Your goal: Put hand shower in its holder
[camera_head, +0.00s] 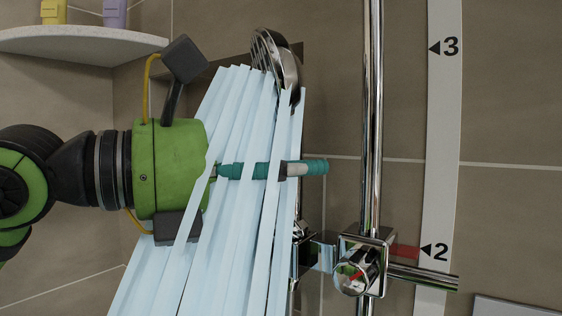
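The chrome hand shower (289,75) has its head at the upper middle, and light blue water streams run from it down to the lower left. The streams hide most of its handle. The chrome holder (325,250) is at the left of the slider on the vertical rail; a chrome part beside it is partly covered by water, so I cannot tell whether the handle touches the holder. My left gripper (316,167) reaches from the left through the streams, its teal fingers level with the hidden handle, above the holder. The fingers overlap edge-on, hiding any gap. My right gripper is not in view.
The vertical chrome rail (372,115) stands right of the hand shower, with a short bar (425,278) sticking out right. A pale strip with numbers (441,150) is on the tiled wall. A corner shelf (75,45) with yellow and purple bottles is at upper left.

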